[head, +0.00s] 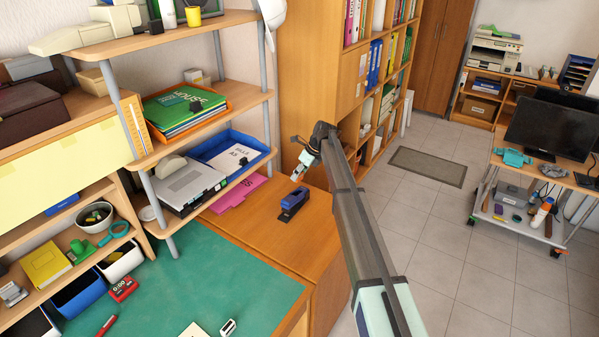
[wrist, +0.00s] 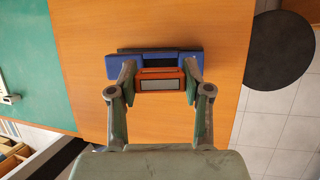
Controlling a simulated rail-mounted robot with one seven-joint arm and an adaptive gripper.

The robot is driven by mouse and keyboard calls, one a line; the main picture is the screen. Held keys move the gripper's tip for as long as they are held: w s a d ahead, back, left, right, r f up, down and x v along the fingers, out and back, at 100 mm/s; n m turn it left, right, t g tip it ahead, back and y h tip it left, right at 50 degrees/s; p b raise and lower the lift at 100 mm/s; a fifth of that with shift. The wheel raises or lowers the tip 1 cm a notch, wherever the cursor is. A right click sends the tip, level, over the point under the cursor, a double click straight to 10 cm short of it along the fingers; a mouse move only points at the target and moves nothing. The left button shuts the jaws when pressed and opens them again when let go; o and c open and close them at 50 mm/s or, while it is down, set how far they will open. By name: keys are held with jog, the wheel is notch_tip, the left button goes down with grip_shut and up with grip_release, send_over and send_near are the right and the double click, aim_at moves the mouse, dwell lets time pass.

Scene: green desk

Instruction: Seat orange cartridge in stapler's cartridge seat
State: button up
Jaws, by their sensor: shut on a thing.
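The blue stapler (head: 293,203) stands on the wooden surface beside the green desk in the head view. In the wrist view the stapler (wrist: 117,68) lies across the upper middle, with a dark recess at its centre. My gripper (wrist: 160,80) is shut on the orange cartridge (wrist: 160,74), one finger at each end. The cartridge shows an orange edge and a grey face, and overlaps the stapler's near side in this view. I cannot tell whether it touches the stapler. In the head view my gripper (head: 300,174) is above the stapler.
The shelf rack (head: 208,148) with paper trays stands left of the stapler. A tall wooden bookcase (head: 310,80) rises behind. A pink folder (head: 238,192) lies at the rack's foot. The wooden surface (head: 265,230) around the stapler is mostly clear, and its right edge drops to the floor.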

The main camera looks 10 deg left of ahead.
aim_at(294, 191)
jog(key=shift+s+a+f+b, duration=0.1)
jog(key=shift+s+f, duration=0.05)
jog(key=shift+f, duration=0.65)
jog(key=shift+s+a+f+b, duration=0.1)
jog(key=shift+s+f, duration=0.1)
jog(key=shift+f, duration=0.65)
jog(key=shift+s+f+b, duration=0.1)
jog(key=shift+s+f, duration=0.05)
jog(key=shift+f, duration=0.65)
jog(key=shift+f+p, duration=0.1)
jog(key=shift+p, duration=0.4)
jog(key=shift+s+f, duration=0.1)
jog(key=shift+f, duration=0.35)
dwell(0.3)
jog(key=o, duration=1)
jog(key=shift+o, duration=1.3)
jog(key=shift+r, duration=0.1)
